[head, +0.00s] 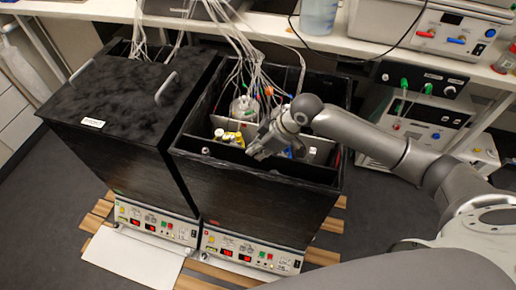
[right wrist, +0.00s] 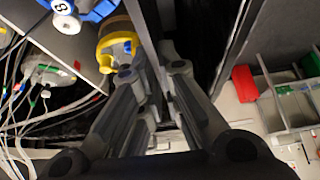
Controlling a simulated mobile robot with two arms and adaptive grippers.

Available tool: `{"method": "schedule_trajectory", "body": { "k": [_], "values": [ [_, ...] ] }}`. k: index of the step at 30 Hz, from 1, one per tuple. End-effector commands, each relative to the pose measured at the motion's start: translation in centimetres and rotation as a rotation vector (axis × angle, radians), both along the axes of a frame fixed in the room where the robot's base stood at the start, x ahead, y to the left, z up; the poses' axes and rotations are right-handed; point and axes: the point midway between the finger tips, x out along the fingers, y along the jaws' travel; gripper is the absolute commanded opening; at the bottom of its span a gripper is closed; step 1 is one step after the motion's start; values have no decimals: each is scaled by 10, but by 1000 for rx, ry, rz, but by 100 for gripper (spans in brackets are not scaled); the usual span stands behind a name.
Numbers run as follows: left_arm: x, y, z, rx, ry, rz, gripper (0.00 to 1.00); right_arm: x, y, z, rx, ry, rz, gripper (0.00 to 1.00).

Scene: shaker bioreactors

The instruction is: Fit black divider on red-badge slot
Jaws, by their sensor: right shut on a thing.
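My right gripper (head: 262,148) is down at the open black box (head: 250,205), near its front wall. In the right wrist view the gripper (right wrist: 151,75) is shut on the upper edge of a thin dark panel (right wrist: 150,28), which looks like the black divider. The panel stands edge-on between the fingertips; its lower part is hidden. I cannot tell whether it sits in a slot. A red block (right wrist: 244,83) shows right of the fingers; I cannot tell whether it is the red badge. My left gripper is not in view.
Vessels with white cables (head: 243,107) and a yellow-collared vessel (right wrist: 118,42) stand inside the box beside the gripper. A lidded black box (head: 110,95) stands close on the left. A bench shelf (head: 280,30) runs behind.

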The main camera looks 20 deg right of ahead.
Motion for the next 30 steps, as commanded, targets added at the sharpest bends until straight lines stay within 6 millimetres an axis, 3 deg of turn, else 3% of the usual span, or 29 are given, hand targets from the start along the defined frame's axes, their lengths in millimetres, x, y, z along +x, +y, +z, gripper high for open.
{"method": "schedule_trajectory", "body": {
  "k": [30],
  "values": [
    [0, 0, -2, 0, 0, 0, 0, 0, 0, -15, 1, -1, 0, 0]
  ]
}}
